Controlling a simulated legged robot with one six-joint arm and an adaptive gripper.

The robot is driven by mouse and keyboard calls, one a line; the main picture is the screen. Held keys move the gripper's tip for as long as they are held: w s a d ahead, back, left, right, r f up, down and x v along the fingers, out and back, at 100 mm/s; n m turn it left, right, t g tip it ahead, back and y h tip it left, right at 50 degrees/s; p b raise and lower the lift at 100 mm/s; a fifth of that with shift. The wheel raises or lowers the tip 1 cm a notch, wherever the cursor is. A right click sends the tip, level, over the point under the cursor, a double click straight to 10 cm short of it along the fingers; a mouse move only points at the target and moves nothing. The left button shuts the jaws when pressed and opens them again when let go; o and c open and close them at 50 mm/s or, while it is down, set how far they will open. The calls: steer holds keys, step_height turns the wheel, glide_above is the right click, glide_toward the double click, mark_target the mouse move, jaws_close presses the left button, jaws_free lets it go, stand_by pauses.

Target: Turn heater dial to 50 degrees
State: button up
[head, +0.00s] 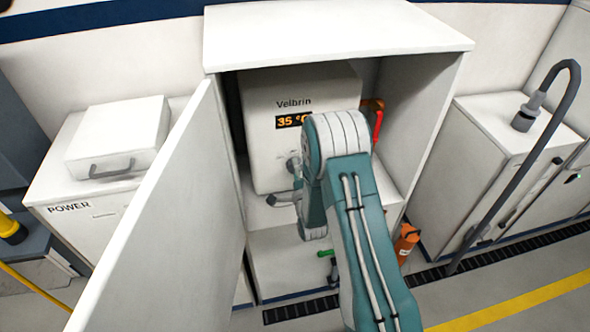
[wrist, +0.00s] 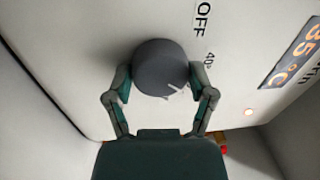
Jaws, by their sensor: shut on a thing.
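The heater (head: 270,95) is a white box marked Velbrin inside an open cabinet. Its orange display (head: 293,120) reads 35 °C; the display also shows in the wrist view (wrist: 293,55), rotated. The round grey dial (wrist: 160,67) has a pale pointer mark on its lower right side. The marks OFF and 40° are printed on the panel above and right of it in the wrist view. My gripper (wrist: 160,80) is shut on the dial, one finger on each side. In the head view my arm hides most of the dial and part of the heater front.
The open cabinet door (head: 160,230) stands to the left of my arm. The cabinet (head: 335,30) closes around the heater at its top and right. A red-handled part (head: 378,122) is right of the heater. A small lit lamp (wrist: 248,112) is on the panel.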

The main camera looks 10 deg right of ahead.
steer(key=shift+d+f, duration=0.15)
steer(key=shift+f, duration=0.05)
steer(key=o, duration=1.1)
steer(key=s, duration=0.4)
steer(key=s+f, duration=0.1)
steer(key=s, duration=0.6)
steer(key=shift+s+f, duration=0.15)
steer(key=shift+s, duration=0.25)
steer(key=shift+w, duration=0.1)
